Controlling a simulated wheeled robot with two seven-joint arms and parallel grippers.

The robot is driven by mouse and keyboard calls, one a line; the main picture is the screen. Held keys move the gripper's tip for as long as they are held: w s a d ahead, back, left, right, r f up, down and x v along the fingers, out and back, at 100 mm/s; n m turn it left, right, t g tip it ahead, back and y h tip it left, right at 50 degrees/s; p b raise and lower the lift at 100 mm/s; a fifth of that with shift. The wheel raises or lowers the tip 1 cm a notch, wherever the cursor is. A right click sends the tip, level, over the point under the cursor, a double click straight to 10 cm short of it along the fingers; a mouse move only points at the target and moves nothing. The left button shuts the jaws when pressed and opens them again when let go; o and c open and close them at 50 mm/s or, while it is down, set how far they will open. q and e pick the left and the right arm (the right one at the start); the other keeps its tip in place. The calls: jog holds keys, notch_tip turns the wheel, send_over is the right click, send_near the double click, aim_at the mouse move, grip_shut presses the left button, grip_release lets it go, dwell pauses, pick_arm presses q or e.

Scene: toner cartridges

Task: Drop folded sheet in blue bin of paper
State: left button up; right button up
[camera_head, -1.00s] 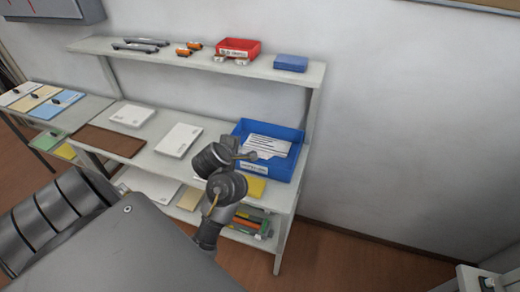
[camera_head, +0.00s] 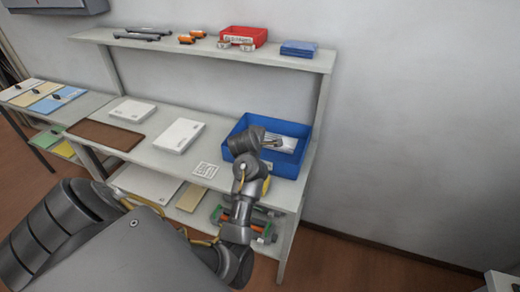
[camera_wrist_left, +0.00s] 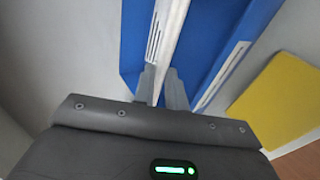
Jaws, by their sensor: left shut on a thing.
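The blue bin (camera_head: 297,164) stands at the right end of the workbench, with a label on its front wall that shows in the left wrist view (camera_wrist_left: 222,76). My left gripper (camera_head: 276,142) is over the bin. In the left wrist view, its fingers (camera_wrist_left: 163,85) are shut on a thin white folded sheet (camera_wrist_left: 171,35), seen nearly edge-on with the blue bin beneath and beside it. White paper (camera_head: 284,146) shows at the gripper in the head view; I cannot tell how much is the held sheet. My right gripper is not in view.
A shelf (camera_head: 200,46) above the bench holds a red bin (camera_head: 243,36) and a blue box (camera_head: 299,48). White stacks (camera_head: 180,135) and a brown mat (camera_head: 105,135) lie left of the bin. A yellow item (camera_wrist_left: 283,98) is beside the bin. The wall is behind.

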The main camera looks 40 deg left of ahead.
pick_arm(q)
notch_tip(320, 180, down, 2)
jog(key=shift+s+f, duration=0.1)
jog(key=shift+f, duration=0.1)
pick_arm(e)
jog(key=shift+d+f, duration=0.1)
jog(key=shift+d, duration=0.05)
pick_arm(q)
jog(key=shift+f, duration=0.1)
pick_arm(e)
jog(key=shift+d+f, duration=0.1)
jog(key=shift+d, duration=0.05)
pick_arm(q)
jog(key=shift+f+b, duration=0.45)
jog(key=shift+f, duration=0.1)
jog(key=o, duration=0.4)
jog(key=shift+d, duration=0.1)
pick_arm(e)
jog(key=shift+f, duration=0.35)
pick_arm(q)
jog(key=shift+o, duration=0.2)
